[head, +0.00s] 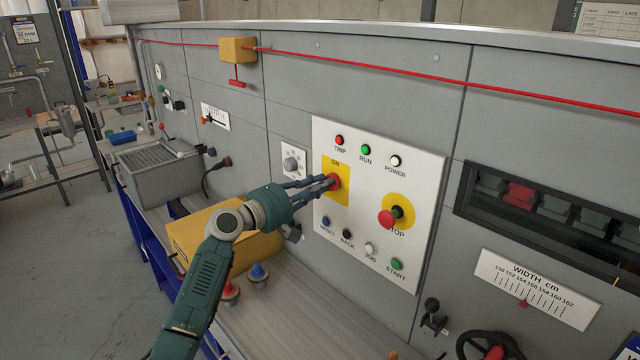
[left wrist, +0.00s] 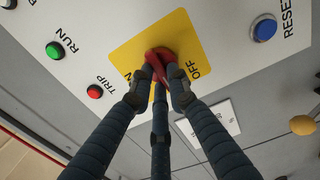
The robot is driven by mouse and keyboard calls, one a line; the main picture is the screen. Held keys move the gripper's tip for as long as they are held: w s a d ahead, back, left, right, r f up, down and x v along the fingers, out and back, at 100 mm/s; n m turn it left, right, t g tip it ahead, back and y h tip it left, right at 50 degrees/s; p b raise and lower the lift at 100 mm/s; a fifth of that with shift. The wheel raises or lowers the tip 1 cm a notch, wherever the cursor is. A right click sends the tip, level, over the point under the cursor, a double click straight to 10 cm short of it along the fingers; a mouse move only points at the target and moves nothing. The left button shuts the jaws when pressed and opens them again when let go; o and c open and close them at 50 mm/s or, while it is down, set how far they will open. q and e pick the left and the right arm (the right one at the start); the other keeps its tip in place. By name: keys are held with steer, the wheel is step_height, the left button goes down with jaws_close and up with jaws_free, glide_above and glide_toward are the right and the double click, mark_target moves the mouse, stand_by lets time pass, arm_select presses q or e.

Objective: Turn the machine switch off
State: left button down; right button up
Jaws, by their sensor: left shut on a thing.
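The machine switch is a red knob (head: 334,182) on a yellow plate (head: 328,195) marked ON at its top, on the white control panel (head: 365,232). In the left wrist view the red knob (left wrist: 160,58) sits on the yellow plate (left wrist: 140,48), with OFF printed beside it and the other word partly hidden by a finger. My left gripper (head: 328,183) reaches in from the left, and its fingers are shut on the knob. The fingers cover part of the knob, so its exact angle is hard to tell. My right gripper is not in view.
A red mushroom stop button (head: 387,218) stands out to the right on the panel. Lamps and several small buttons surround the switch. A yellow box (head: 195,235) is below my left arm. A red pull cord (head: 420,75) runs above the panel.

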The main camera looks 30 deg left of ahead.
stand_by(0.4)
arm_select(q)
steer(key=c, duration=1.8)
jaws_free()
steer(key=shift+o, duration=0.7)
steer(key=shift+a, duration=0.1)
steer(key=v, duration=1.2)
steer(key=shift+f, duration=0.15)
